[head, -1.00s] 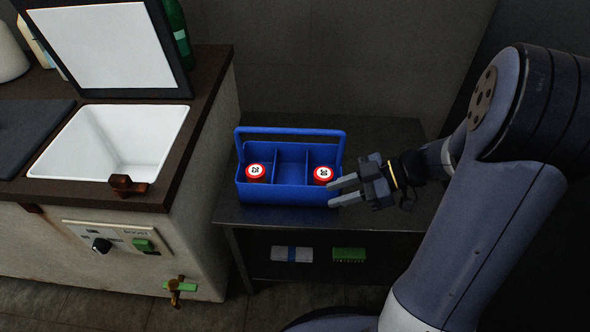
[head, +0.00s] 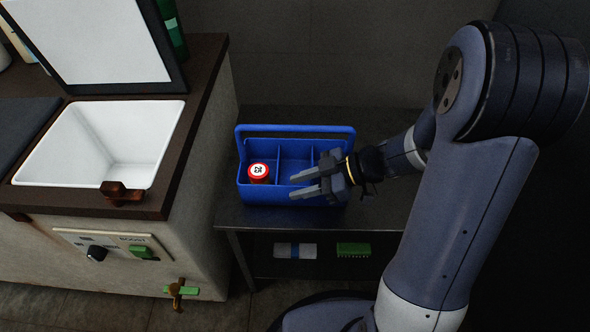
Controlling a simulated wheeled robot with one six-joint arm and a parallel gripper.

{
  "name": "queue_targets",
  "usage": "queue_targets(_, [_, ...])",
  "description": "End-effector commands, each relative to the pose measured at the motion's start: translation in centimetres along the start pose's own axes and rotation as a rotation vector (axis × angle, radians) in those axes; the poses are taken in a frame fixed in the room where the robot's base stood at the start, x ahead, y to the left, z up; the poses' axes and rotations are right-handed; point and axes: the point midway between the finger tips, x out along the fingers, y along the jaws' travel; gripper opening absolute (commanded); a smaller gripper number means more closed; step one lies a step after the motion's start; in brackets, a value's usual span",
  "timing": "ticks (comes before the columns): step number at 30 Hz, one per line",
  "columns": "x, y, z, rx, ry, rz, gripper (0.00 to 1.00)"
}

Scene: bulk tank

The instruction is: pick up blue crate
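The blue crate (head: 262,193) stands upright on a dark side table, right of the sink counter. It has a long bar handle (head: 295,129) along its back and dividers inside. A red-capped jar (head: 258,171) with a white label sits in its left compartment. My gripper (head: 293,187) is open, with its two fingers pointing left over the crate's right front part. It hides the right compartment, and no second red cap shows there now. I cannot tell whether the fingers touch the crate.
The dark table (head: 237,216) has a lower shelf with a white and blue item (head: 294,250) and a green brush-like item (head: 353,249). The sink counter (head: 208,130) stands close on the crate's left. The wall is behind the table.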

Motion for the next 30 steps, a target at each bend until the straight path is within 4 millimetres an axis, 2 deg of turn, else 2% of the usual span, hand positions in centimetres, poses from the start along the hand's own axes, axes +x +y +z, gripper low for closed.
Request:
queue_targets(9, [0.48,0.01,0.02,0.000,-0.001,0.001,0.29])
queue_targets(20, [0.46,0.01,0.02,0.000,-0.001,0.001,0.00])
queue_targets(30, [0.46,0.00,0.02,0.000,-0.001,0.001,0.00])
